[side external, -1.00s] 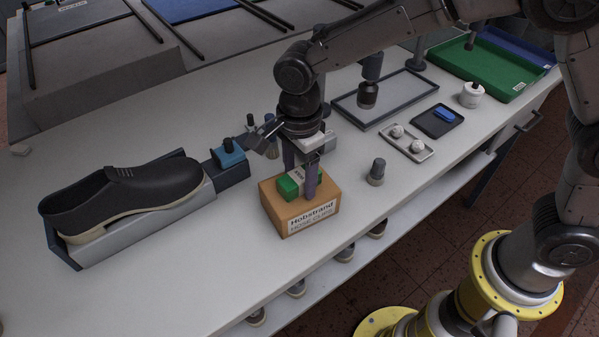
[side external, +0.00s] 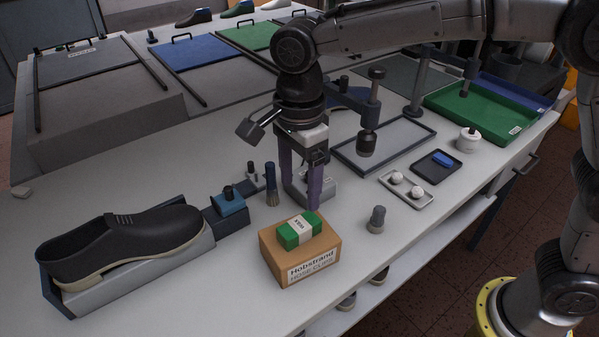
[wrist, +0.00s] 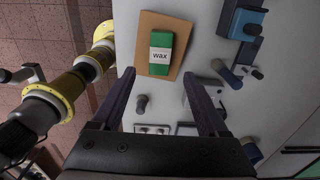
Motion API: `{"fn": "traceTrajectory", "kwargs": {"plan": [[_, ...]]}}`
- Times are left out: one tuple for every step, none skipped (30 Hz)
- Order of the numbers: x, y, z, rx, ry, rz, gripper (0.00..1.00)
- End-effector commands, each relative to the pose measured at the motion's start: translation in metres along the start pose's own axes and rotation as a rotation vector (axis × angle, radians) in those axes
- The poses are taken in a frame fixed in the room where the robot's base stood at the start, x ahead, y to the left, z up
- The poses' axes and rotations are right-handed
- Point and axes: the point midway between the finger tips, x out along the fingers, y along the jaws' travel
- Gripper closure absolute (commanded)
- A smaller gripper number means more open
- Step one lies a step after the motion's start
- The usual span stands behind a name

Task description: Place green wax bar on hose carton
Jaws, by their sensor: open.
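The green wax bar (side external: 299,230) with a white label lies flat on top of the brown hose carton (side external: 288,268). In the wrist view the bar (wrist: 161,54) reads "wax" and lies within the carton's top (wrist: 155,23). My gripper (side external: 300,200) is open and empty, above and behind the carton in the side view and apart from the bar. In the wrist view its two fingers (wrist: 164,100) are spread wide, with the bar beyond their tips.
A black shoe (side external: 125,243) sits on a grey stand at the left. A brush (side external: 271,185) stands behind the carton and a dark knob (side external: 376,219) to its right. A small tray with white balls (side external: 406,189), a dark tray with a blue block (side external: 437,165) and a green tray (side external: 483,112) are farther right.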

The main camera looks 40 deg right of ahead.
Motion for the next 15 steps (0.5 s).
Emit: {"fn": "traceTrajectory", "kwargs": {"plan": [[-0.006,-0.001,0.0,0.0,-0.001,-0.002,0.23],[-0.009,-0.001,0.0,0.0,-0.001,-0.002,0.23],[-0.013,0.0,0.0,0.0,-0.001,-0.001,0.23],[-0.015,-0.001,0.0,0.0,-0.001,-0.002,0.23],[-0.017,0.0,0.0,0.0,-0.001,-0.001,0.23],[-0.018,0.0,0.0,0.0,0.0,-0.001,0.23],[-0.019,0.0,0.0,0.0,0.0,0.0,0.23],[-0.019,0.0,0.0,0.0,0.0,0.001,0.23],[-0.02,0.0,0.0,0.0,0.001,0.001,0.23],[-0.02,0.0,0.0,0.0,0.001,0.001,0.23],[-0.02,0.0,0.0,0.0,0.001,0.001,0.23],[-0.02,0.0,-0.001,-0.001,0.0,0.0,0.23],[-0.021,0.001,-0.002,-0.005,-0.001,-0.001,0.23],[-0.022,0.001,-0.004,-0.013,-0.003,-0.005,0.23],[-0.025,0.002,-0.009,-0.032,-0.007,-0.011,0.23]]}}
